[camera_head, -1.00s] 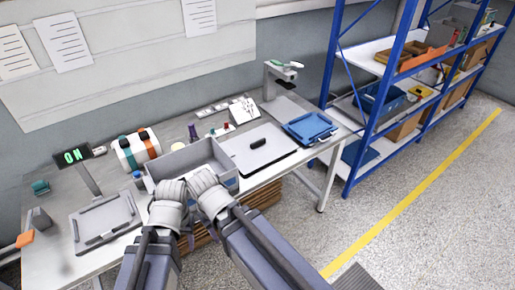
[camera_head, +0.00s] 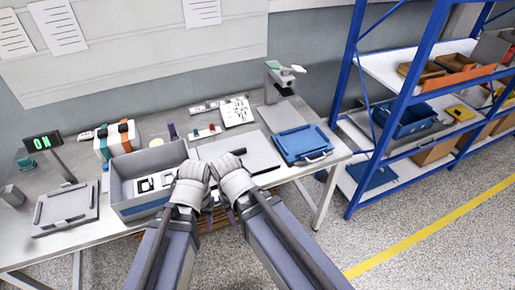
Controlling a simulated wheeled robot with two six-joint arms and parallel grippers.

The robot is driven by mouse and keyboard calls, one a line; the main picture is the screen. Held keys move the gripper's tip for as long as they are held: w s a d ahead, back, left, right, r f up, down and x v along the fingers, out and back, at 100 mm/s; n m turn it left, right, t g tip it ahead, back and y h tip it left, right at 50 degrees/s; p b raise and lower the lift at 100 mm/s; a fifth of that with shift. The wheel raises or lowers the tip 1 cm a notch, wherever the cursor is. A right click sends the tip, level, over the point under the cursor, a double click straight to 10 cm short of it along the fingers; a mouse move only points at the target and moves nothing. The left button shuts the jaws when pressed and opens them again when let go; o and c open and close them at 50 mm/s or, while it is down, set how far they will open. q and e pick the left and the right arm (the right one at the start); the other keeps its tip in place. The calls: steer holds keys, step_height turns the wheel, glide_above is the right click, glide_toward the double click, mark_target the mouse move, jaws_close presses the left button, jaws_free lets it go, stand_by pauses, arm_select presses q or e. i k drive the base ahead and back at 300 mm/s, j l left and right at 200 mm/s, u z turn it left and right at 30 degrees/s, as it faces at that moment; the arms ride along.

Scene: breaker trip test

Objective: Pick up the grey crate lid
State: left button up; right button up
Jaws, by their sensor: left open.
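A grey lid (camera_head: 66,208) with dark bars along its edges lies flat on the left part of the workbench. A grey open crate (camera_head: 122,190) stands to its right, with small black and white parts inside. My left gripper (camera_head: 207,203) is at the crate's front right corner, well to the right of the grey lid and apart from it. It is open; its fingers are mostly hidden behind the wrist. My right gripper (camera_head: 236,178) is beside it over the bench's front edge, with its fingertips hidden.
A blue lid (camera_head: 302,143) lies at the bench's right, next to a grey board (camera_head: 258,150) with a dark bar. A display on a post (camera_head: 43,143) stands behind the grey lid. A blue-framed shelf (camera_head: 408,90) rises at right.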

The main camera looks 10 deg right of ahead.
mark_target(256, 153)
steer(key=l+u, duration=0.3)
steer(key=l, duration=2.35)
steer(key=i+l+u, duration=0.1)
steer(key=l, duration=1.05)
steer(key=i, duration=0.35)
steer(key=j+u, duration=0.05)
